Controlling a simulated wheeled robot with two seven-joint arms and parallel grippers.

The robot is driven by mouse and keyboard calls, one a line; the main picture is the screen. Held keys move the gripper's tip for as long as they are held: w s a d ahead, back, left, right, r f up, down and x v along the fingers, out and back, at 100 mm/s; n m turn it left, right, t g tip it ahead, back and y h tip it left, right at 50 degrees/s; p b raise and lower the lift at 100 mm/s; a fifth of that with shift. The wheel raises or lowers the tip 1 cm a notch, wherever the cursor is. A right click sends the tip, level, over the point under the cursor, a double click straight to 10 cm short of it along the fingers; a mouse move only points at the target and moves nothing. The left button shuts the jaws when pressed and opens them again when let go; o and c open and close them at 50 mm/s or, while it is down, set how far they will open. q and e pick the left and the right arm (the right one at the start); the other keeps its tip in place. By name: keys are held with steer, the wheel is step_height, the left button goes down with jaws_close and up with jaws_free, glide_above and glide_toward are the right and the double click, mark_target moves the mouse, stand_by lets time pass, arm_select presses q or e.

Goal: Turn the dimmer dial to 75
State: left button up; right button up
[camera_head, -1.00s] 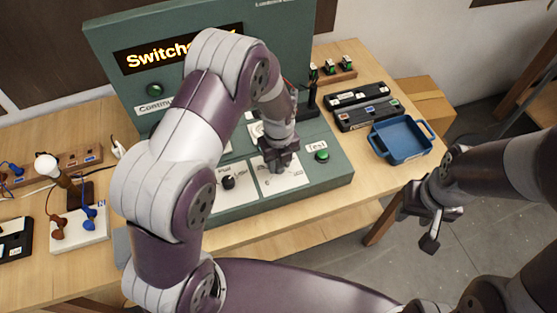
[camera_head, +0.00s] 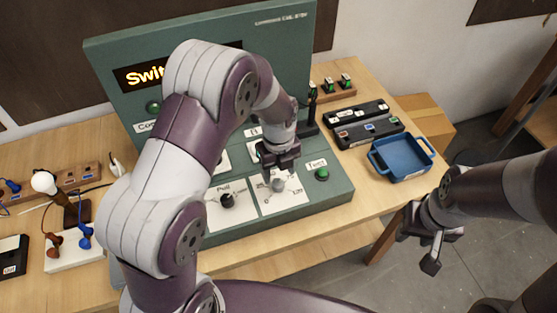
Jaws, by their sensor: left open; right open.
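The dimmer dial (camera_head: 277,185) is a small grey knob on a white plate with scale marks (camera_head: 284,201), on the sloping front of the green test panel (camera_head: 325,192). My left gripper (camera_head: 279,170) is open, pointing down just above and behind the dial; I cannot tell whether it touches it. The dial's pointer and exact reading are too small to tell. My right gripper (camera_head: 430,250) is open and empty, off the table's front edge at the right.
A black knob (camera_head: 227,200) on a plate marked "Pull" is left of the dial. A green button (camera_head: 322,174) under "Test" is to its right. A blue tray (camera_head: 402,158) and black cases (camera_head: 370,131) stand further right. A lamp bulb (camera_head: 44,182) stands at the left.

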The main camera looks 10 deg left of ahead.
mark_target(279, 182)
arm_select(q)
step_height(279, 182, up, 8)
steer(key=b, duration=0.1)
stand_by(0.4)
steer(key=s+a+n, duration=0.3)
steer(key=s+n, duration=0.4)
steer(key=n, duration=0.7)
steer(key=s+a+f+n+t, duration=0.1)
steer(key=s+n, duration=0.6)
steer(key=n, duration=0.7)
steer(key=shift+a+f, duration=0.2)
steer(key=shift+a, duration=0.7)
steer(key=shift+s, duration=0.1)
